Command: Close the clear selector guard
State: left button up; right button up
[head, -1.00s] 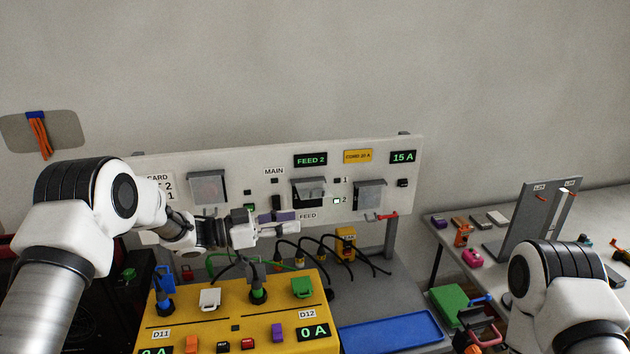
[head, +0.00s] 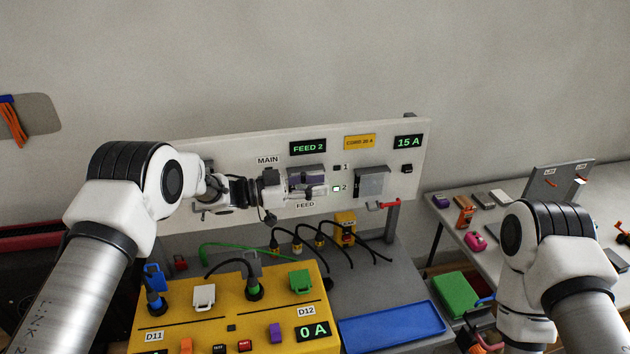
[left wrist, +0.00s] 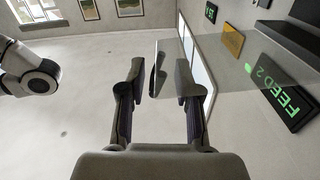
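The clear selector guard (left wrist: 157,72) shows in the left wrist view as a thin see-through pane with a dark edge between my fingers. My left gripper (left wrist: 158,78) is open, with one finger on each side of that edge and gaps visible. In the head view my left gripper (head: 308,182) is in front of the selector below the FEED 2 display (head: 308,147). It hides most of the selector and guard there, so the guard's exact angle is unclear. My right arm is at the lower right; its gripper is out of view.
Below are a yellow box (head: 185,318) with plugs and cables, and a blue tray (head: 390,328). A side table holds small items.

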pick_arm(q)
jog(key=shift+s+r, duration=0.15)
jog(key=shift+s, duration=0.05)
jog(key=shift+s+r, duration=0.15)
jog(key=shift+s, duration=0.1)
grip_shut()
pick_arm(e)
jog(key=shift+s, duration=0.3)
jog(key=shift+d, duration=0.1)
